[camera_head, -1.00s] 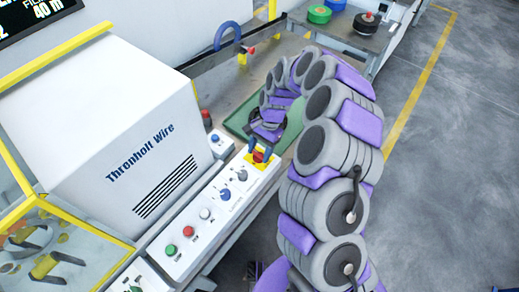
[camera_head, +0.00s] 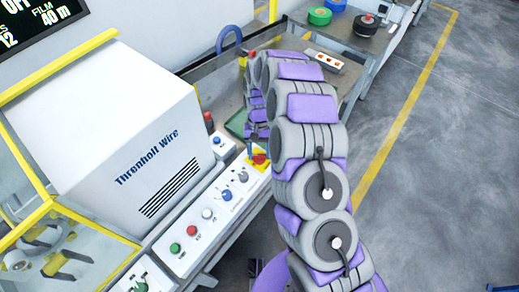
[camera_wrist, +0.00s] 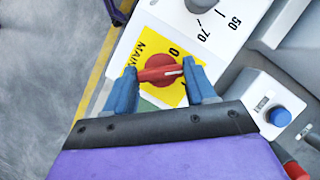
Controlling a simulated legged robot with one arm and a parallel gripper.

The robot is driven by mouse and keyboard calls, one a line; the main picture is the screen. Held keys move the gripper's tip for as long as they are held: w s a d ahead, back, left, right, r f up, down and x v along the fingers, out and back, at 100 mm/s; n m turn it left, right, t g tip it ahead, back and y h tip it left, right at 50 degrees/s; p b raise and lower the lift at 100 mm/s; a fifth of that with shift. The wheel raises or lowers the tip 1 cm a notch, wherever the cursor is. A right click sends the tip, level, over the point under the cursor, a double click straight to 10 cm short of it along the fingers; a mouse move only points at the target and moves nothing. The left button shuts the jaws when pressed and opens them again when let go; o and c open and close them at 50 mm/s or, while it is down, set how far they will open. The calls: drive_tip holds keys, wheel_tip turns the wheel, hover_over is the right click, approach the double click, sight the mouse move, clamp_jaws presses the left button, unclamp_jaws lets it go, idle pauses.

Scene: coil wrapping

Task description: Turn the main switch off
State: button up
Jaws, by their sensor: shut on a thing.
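The main switch (camera_wrist: 158,71) is a red rotary knob on a yellow plate marked "MAIN" and "0". In the wrist view its handle lies nearly level between the blue fingers of my gripper (camera_wrist: 160,82), which are shut on it. The white line on the handle points to the right, just below the "0". In the head view the red switch (camera_head: 259,159) sits at the far end of the white control panel (camera_head: 190,228), and my arm reaches down to it from the right. The fingertips are mostly hidden there.
The panel has several other knobs and buttons, including a red one (camera_head: 192,230) and a green one (camera_head: 175,248). A small box with a blue button (camera_head: 217,140) stands beside the switch. The white machine housing (camera_head: 110,120) rises to the left. Floor to the right is clear.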

drive_tip(key=n+h+p, duration=0.1)
drive_tip(key=n, duration=0.1)
drive_tip(key=n+h+p, duration=0.1)
drive_tip(key=n, duration=0.2)
drive_tip(key=shift+w+a+r+n+t+p, duration=0.1)
drive_tip(key=shift+a+r+n+t+p, duration=0.1)
drive_tip(key=shift+n+t+p, duration=0.15)
drive_tip(key=shift+a+f+n+t+h+p, duration=0.1)
drive_tip(key=shift+n+t+h+p, duration=0.2)
drive_tip(key=shift+n+p, duration=0.6)
drive_tip(key=shift+f+n+t+h+p, duration=0.1)
drive_tip(key=shift+n+t+h+p, duration=0.25)
drive_tip(key=shift+n, duration=0.9)
drive_tip(key=o, duration=1)
drive_tip(key=shift+o, duration=0.2)
drive_tip(key=p+v, duration=0.1)
drive_tip(key=v, duration=1.6)
drive_tip(key=shift+a+p, duration=0.2)
drive_tip(key=shift+p, duration=0.2)
